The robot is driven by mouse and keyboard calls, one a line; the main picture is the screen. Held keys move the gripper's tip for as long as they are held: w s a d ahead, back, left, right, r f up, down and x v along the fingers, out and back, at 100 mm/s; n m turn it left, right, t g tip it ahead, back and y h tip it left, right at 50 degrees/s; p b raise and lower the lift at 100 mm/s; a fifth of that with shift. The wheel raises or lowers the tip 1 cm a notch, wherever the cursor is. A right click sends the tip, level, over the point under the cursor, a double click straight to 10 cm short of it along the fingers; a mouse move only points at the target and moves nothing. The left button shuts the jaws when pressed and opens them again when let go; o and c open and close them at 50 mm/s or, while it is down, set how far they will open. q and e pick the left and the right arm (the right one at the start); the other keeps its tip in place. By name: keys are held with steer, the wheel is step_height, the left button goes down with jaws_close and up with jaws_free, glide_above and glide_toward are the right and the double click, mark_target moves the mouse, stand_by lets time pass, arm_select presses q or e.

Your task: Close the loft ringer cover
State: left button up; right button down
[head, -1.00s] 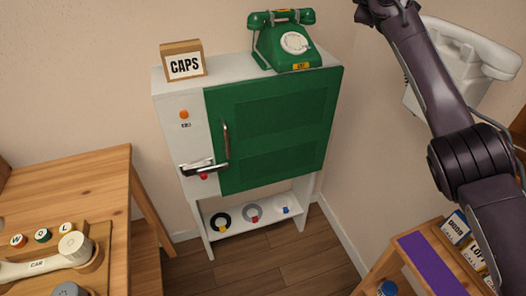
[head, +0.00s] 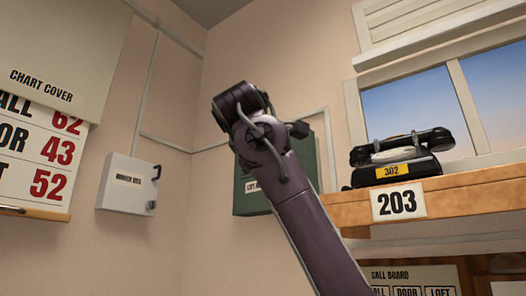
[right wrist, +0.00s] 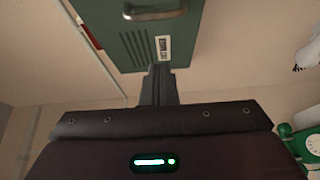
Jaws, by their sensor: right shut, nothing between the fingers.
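A dark green box (head: 252,203), which looks like the loft ringer, hangs on the wall behind my right arm in the head view. Its label is partly hidden and only partly readable. The right wrist view shows its green face (right wrist: 123,42) with a metal handle and a small pale label. My right gripper (right wrist: 158,72) is shut and empty, its fingertips overlapping the box's lower edge near the label in that view. I cannot tell whether they touch it, or whether the cover is open. My left gripper is not in view.
A grey wall box (head: 127,187) and a chart with a cover (head: 60,50) are at left. A wooden shelf (head: 460,205) with a black phone (head: 400,158) juts out at right, beneath a window. A green phone (right wrist: 300,145) shows at the right wrist view's edge.

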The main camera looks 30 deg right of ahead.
steer(key=w+d+p, duration=0.1)
steer(key=w+d, duration=0.3)
steer(key=d, duration=0.4)
steer(key=shift+w+p, duration=0.3)
steer(key=shift+p, duration=0.1)
steer(key=d, duration=0.2)
steer(key=d+p, duration=0.1)
steer(key=d, duration=0.1)
steer(key=shift+s, duration=0.3)
steer(key=shift+d, duration=0.1)
